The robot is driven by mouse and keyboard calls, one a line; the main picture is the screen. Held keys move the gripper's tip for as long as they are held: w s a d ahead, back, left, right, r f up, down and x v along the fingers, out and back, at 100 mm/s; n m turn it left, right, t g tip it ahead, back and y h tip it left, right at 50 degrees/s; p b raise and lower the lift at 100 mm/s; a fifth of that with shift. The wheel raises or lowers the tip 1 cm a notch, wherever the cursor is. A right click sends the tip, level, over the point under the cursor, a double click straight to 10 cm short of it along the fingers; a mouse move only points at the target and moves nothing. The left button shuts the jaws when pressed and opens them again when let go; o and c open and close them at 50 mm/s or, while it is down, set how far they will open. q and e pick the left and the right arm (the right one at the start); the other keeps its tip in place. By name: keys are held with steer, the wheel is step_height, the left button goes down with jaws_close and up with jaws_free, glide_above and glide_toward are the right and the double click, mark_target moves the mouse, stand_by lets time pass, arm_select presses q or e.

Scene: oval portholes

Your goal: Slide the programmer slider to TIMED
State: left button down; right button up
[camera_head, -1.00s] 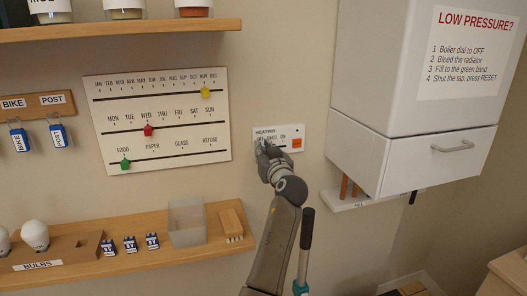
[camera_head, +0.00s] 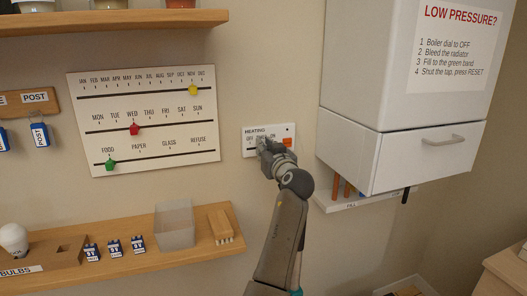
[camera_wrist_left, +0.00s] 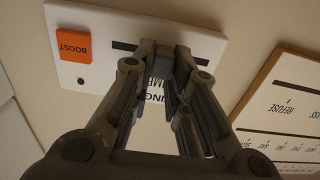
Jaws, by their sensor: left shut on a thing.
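The heating programmer (camera_head: 287,131) is a white wall panel with OFF, TIMED and ON labels and an orange BOOST button (camera_head: 288,142). It shows upside down in the left wrist view (camera_wrist_left: 100,75), with part of its dark slot (camera_wrist_left: 124,46) beside the fingertips. My left gripper (camera_head: 264,147) is at the panel's slot, near the TIMED label. In the left wrist view its fingers (camera_wrist_left: 164,62) are close together on the slider knob. The fingers hide the knob, so its exact position against the mark cannot be told. My right gripper is not in view.
A white cabinet (camera_head: 400,70) with a drawer handle (camera_head: 444,140) stands right of the programmer. A calendar board (camera_head: 150,112) with coloured markers hangs to the left. A wooden shelf (camera_head: 140,262) with a clear bin (camera_head: 175,224) and a brush (camera_head: 221,225) is below.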

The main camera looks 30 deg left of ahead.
arm_select(q)
steer(key=c, duration=1.5)
jaws_free()
steer(key=shift+c, duration=0.2)
steer(key=shift+o, duration=0.8)
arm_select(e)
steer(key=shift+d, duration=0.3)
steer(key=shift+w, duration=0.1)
arm_select(q)
steer(key=v, duration=0.7)
steer(key=shift+s+d, duration=0.15)
steer(key=shift+d, duration=0.05)
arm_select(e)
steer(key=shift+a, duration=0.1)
arm_select(q)
steer(key=shift+f, duration=0.1)
